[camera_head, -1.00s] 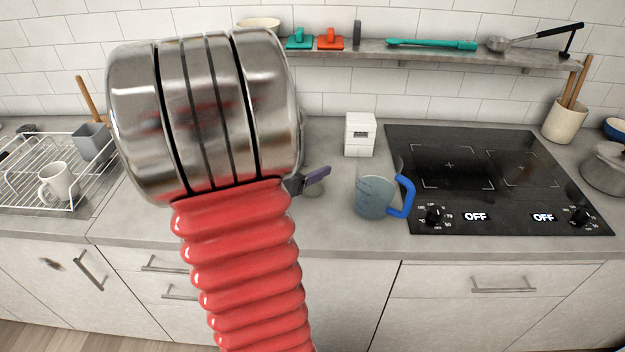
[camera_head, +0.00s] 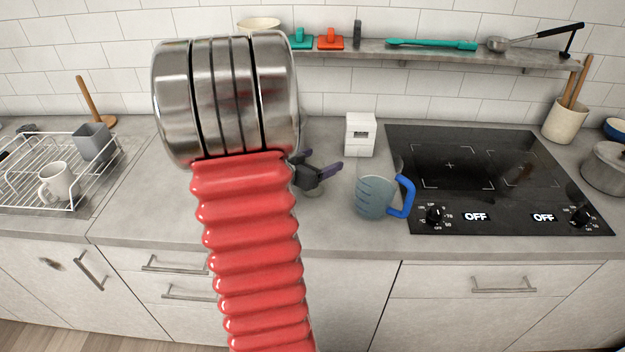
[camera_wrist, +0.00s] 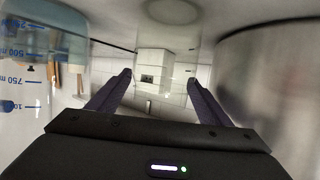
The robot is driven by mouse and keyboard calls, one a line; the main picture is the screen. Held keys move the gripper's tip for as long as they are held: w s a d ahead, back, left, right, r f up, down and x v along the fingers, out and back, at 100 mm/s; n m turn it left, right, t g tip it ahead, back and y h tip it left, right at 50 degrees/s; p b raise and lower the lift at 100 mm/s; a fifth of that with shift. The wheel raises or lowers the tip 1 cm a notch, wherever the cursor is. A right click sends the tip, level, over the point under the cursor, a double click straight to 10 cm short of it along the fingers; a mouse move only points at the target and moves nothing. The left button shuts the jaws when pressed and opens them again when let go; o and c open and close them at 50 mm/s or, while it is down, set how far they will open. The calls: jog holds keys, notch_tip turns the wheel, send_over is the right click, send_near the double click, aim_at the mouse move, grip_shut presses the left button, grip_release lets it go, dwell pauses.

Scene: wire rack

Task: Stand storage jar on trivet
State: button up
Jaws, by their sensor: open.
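My gripper (camera_head: 322,161) is open and empty, low over the counter left of the measuring jug; its two fingers also show in the wrist view (camera_wrist: 159,79). A small grey disc (camera_head: 314,192) lies on the counter just below it, and the wrist view shows it at the top (camera_wrist: 173,11); it may be the trivet. A large grey cylinder (camera_wrist: 275,65) stands close on the right of the upside-down wrist view, hidden behind my arm in the head view. I cannot tell whether it is the storage jar. A white box with a dark label (camera_head: 360,136) stands behind.
A clear measuring jug (camera_head: 375,197) with a blue handle stands right of my gripper, near the hob (camera_head: 470,190). A wire rack (camera_head: 95,181) with a mug stands at the left. A shelf (camera_head: 430,53) with utensils runs along the tiled wall.

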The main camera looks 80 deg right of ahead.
jog(key=shift+s+d+f, duration=0.1)
jog(key=shift+s+d, duration=0.05)
jog(key=shift+d, duration=0.1)
jog(key=shift+c, duration=0.4)
jog(key=c, duration=1.1)
jog(key=shift+c, duration=0.2)
notch_tip(320, 180, up, 10)
dwell(1.1)
